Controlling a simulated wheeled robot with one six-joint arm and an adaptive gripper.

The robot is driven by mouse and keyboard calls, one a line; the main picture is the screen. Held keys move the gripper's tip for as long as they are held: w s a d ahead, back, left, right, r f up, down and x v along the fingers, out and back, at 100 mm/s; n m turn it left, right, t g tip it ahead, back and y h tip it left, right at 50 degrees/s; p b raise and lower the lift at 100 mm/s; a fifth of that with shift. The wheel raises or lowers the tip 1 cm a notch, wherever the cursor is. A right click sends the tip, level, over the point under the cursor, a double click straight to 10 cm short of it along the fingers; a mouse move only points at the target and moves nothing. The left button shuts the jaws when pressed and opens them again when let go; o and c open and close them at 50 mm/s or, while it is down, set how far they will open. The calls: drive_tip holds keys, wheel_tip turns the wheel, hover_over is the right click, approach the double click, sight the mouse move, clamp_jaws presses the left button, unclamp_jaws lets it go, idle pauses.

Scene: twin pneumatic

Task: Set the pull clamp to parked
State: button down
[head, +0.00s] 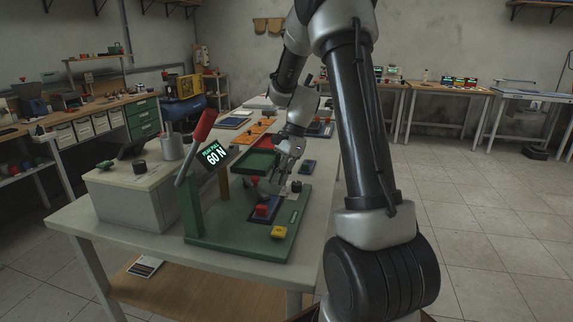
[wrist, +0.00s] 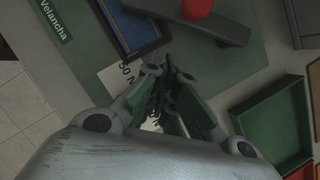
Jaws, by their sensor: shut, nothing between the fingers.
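A green fixture base (head: 235,245) stands on the table, with a dark bar (wrist: 225,27) across it. The bar carries a red knob (wrist: 198,8), which also shows in the head view (head: 255,180); this looks like the clamp, but I cannot tell for certain. A longer lever with a red grip (head: 203,125) leans up at the left of the base, beside a display reading 60 N (head: 213,156). My gripper (head: 292,172) is over the right part of the base. In the wrist view my gripper (wrist: 168,75) is shut and empty, apart from the bar.
A blue-faced dark frame (wrist: 130,25) and a white 50 N label (wrist: 118,78) lie on the base. A yellow block (head: 279,232) is at its front right. A green tray (wrist: 262,108) lies beside the base. A grey box (head: 130,200) stands at left.

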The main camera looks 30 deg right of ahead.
sight(257, 190)
drive_tip(key=shift+s+a+r, duration=0.1)
drive_tip(key=shift+a+r, duration=0.05)
drive_tip(key=shift+a, duration=1.25)
drive_tip(key=shift+s+a+m+t, duration=0.3)
drive_tip(key=shift+a+m, duration=0.2)
drive_tip(key=shift+m, duration=0.2)
drive_tip(key=shift+s+a+m+t, duration=0.3)
drive_tip(key=shift+a+m+t, duration=0.1)
drive_tip(key=shift+a+m, duration=0.6)
drive_tip(key=a+m+t, duration=0.1)
drive_tip(key=a+m, duration=0.1)
drive_tip(key=shift+s+m+h, duration=0.15)
drive_tip(key=shift+m+h, duration=0.15)
drive_tip(key=shift+w+a, duration=0.2)
drive_tip(key=shift+a, duration=1.05)
drive_tip(key=shift+w+a, duration=0.3)
drive_tip(key=shift+a, duration=0.3)
drive_tip(key=shift+w+a, duration=0.25)
drive_tip(key=shift+a, duration=0.35)
